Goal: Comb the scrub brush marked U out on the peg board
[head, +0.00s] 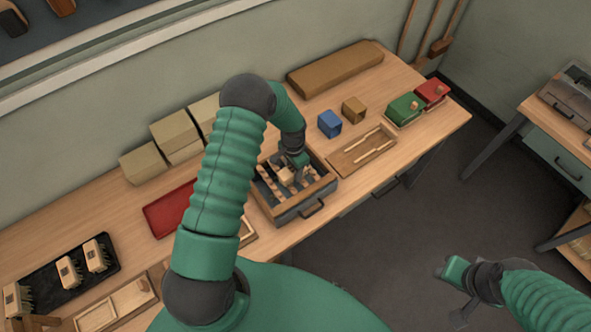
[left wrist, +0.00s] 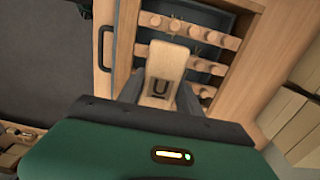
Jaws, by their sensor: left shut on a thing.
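The scrub brush marked U (left wrist: 165,68) is a pale wooden block with a dark U on its top. It also shows in the head view (head: 286,175). My left gripper (head: 291,168) is shut on it and holds it over the peg board (left wrist: 190,50), a dark board with rows of wooden pegs set in a wooden box. The board also shows in the head view (head: 267,191). The brush's bristles are hidden, so I cannot tell whether they touch the pegs. My right gripper (head: 452,294) is off to the lower right, away from the table; its jaw state is unclear.
A black tray (head: 50,297) with several brushes lies at the left. A red tray (head: 166,214) is left of the peg board, partly behind my arm. A wooden tray (head: 347,163), a blue block (head: 329,123) and a brown block (head: 354,109) are to its right.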

